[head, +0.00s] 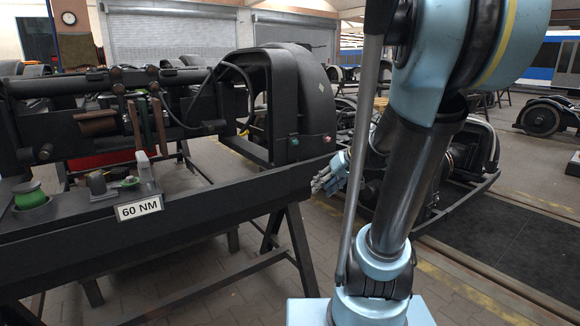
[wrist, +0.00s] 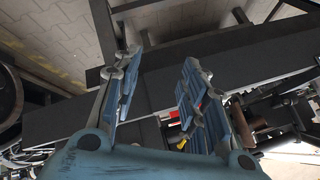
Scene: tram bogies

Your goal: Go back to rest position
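My gripper (wrist: 161,65) shows in the wrist view with its two blue padded fingers apart and nothing between them. In the head view my gripper (head: 322,181) is small, partly behind my arm, to the right of the black bogie frame (head: 190,215). Its fingers point left there. A dark beam (wrist: 220,75) lies beyond the fingers in the wrist view. I cannot tell the exact gap between the gripper and the frame.
The bogie on the left carries a "60 NM" sign (head: 138,208), a green knob (head: 29,195) and a black wheel cover (head: 297,105). Trestle legs (head: 303,250) stand below. Another bogie (head: 465,165) stands behind my arm. Paved floor (head: 255,290) is open in front.

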